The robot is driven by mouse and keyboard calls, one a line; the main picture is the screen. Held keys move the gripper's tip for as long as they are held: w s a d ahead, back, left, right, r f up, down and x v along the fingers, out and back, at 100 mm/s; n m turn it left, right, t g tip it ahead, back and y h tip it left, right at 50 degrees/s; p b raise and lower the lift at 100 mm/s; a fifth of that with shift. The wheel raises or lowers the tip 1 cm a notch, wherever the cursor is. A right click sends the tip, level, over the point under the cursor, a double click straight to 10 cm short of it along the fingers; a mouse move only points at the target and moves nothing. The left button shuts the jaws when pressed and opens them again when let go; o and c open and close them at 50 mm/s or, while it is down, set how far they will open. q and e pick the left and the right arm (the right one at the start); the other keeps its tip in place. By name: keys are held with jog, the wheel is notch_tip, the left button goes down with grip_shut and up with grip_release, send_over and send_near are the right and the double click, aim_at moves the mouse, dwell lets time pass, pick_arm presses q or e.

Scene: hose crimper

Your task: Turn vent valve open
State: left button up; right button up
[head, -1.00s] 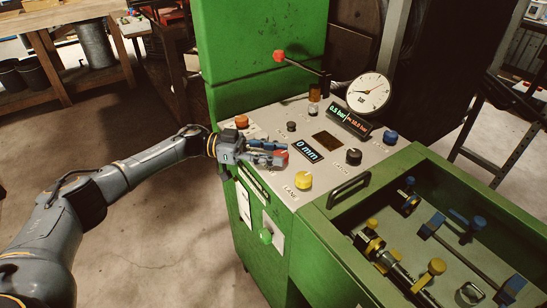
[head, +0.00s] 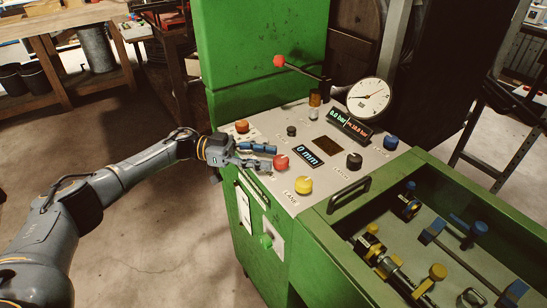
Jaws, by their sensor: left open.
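A red knob (head: 282,162) stands on the sloped grey panel (head: 333,183) of a green machine. I cannot read a label that names it as the vent valve. My left gripper (head: 273,157) is open, its fingers just left of the red knob, and nothing shows between them. I cannot tell whether a fingertip touches the knob. The round gauge (head: 369,98) stands at the panel's back. The display (head: 349,124) below it reads 0.0 bar in green beside a red figure. My right gripper is not in view.
A yellow knob (head: 304,185), an orange knob (head: 242,126), a black knob (head: 354,160) and a blue knob (head: 390,142) are also on the panel. A red-tipped lever (head: 279,61) rises behind. A green tray (head: 415,166) of fittings adjoins at right. Floor is clear at lower left.

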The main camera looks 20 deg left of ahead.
pick_arm(q)
jog(key=a, duration=0.9)
jog(key=shift+s, duration=0.45)
jog(key=shift+a, duration=0.1)
